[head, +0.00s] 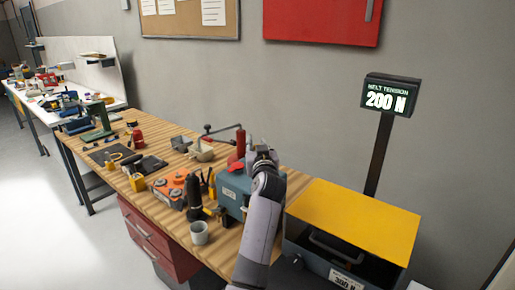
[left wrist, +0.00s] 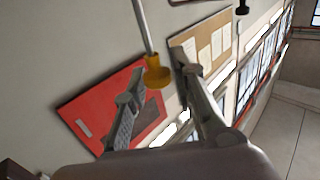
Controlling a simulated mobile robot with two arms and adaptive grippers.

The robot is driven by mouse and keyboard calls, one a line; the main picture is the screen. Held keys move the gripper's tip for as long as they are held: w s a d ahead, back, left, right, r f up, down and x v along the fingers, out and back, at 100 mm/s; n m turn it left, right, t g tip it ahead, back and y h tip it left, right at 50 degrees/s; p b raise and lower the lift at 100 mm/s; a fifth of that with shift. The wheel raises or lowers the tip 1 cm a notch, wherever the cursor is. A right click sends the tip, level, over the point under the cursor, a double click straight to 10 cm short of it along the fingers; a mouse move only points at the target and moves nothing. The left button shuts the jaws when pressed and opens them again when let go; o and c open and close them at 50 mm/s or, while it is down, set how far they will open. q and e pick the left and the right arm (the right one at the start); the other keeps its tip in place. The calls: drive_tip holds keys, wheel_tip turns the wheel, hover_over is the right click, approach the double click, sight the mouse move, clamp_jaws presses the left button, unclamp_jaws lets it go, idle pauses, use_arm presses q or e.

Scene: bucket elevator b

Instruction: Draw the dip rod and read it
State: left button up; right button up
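In the left wrist view a thin grey rod (left wrist: 143,25) with a yellow knob (left wrist: 157,76) comes down from the top edge. I take it for the dip rod. My left gripper (left wrist: 158,66) is open, one finger on each side of the knob, with visible gaps; I cannot tell the depth between them. In the head view my left gripper (head: 262,153) is above the blue-grey housing (head: 232,187) on the wooden bench, its fingers small and partly hidden. The rod is not clear there. My right gripper is not in view.
A yellow-topped box (head: 355,217) stands right of my arm. A display (head: 388,97) reads BELT TENSION 200 N.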

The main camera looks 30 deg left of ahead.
use_arm(q)
drive_tip(key=o, duration=0.3)
drive_tip(key=shift+f, duration=0.1)
wheel_tip(320, 180, up, 10)
drive_tip(key=shift+f, duration=0.1)
idle(0.5)
